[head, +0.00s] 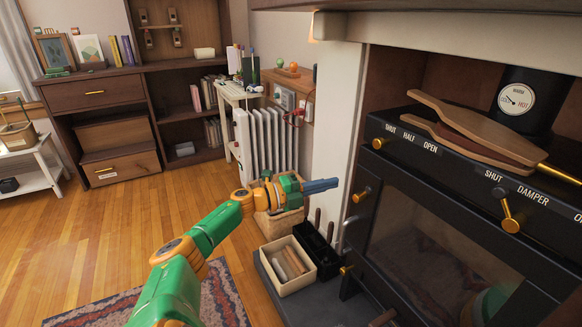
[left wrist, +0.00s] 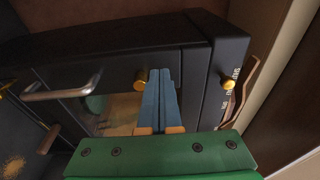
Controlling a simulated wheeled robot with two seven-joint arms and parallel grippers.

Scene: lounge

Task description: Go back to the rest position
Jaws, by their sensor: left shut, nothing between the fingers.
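My left gripper (head: 322,186) reaches in from the lower left of the head view on a green and orange arm. Its blue fingers are shut with nothing between them, and point right toward the front of the black stove (head: 385,262). In the left wrist view the closed blue fingers (left wrist: 165,92) appear in front of the stove face, beside a brass knob (left wrist: 141,79). I cannot tell whether they touch the stove; in the head view they appear apart from its left brass knob (head: 361,195). My right gripper is not in view.
A cream box of logs (head: 287,266) stands on the dark hearth below my gripper. A white radiator (head: 265,140) stands behind. The wooden floor (head: 120,215) at left is mostly clear.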

